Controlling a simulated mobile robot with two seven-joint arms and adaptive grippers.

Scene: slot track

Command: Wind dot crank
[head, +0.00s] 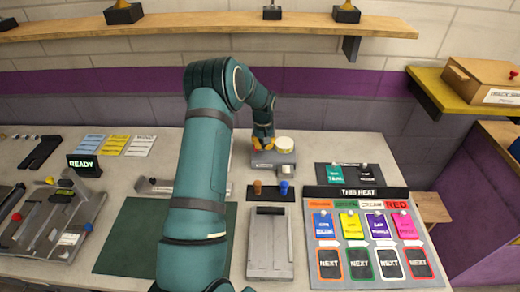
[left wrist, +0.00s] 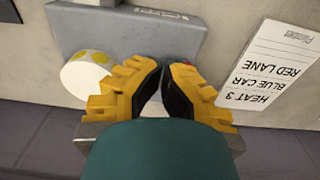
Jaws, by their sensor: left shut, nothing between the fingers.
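A grey block-shaped device (head: 275,160) stands at the back of the table, right of my left forearm. A white round knob with yellow dots (head: 284,144) is on it; the dotted knob (left wrist: 85,72) also shows left of my fingers in the left wrist view, beside the grey body (left wrist: 130,35). My left gripper (head: 263,145), with yellow fingers, is at the device, just left of the knob. In the wrist view the gripper (left wrist: 165,80) has its fingertips close together and empty. A bit of red shows behind the fingertips. The crank handle cannot be made out. My right gripper is not in view.
A heat card (left wrist: 270,70) lies right of the device in the wrist view. A board with coloured cards (head: 370,240) fills the table's right. A stand with an orange and a blue peg (head: 270,192) is in front of the device. A READY sign (head: 85,166) stands left.

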